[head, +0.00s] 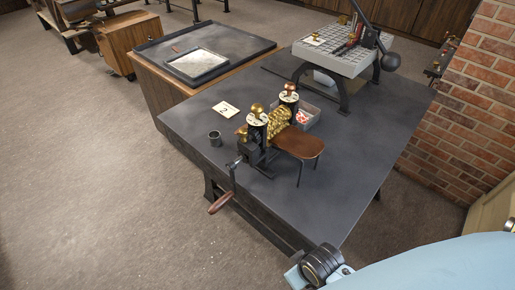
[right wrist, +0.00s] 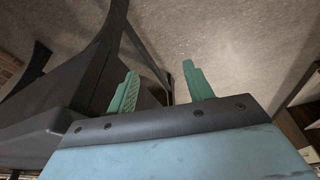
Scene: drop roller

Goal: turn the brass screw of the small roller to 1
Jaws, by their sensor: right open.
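The small roller machine (head: 248,153) stands on the dark table in the head view, with brass rolls (head: 279,124) between two dark posts. The dial numbers are too small to read. A crank with a wooden handle (head: 221,203) hangs over the table's front edge. My right gripper (right wrist: 160,88) is open and empty in the right wrist view, pointing toward the floor beside dark legs. The left gripper is not in view.
On the dark table (head: 190,115) are a card marked 2 (head: 226,108), a small metal cup (head: 215,138), a grey tray with red and white pieces (head: 304,117) and a brown outfeed plate (head: 299,142). A larger press (head: 335,55) stands behind. A brick wall (head: 470,110) is at the right.

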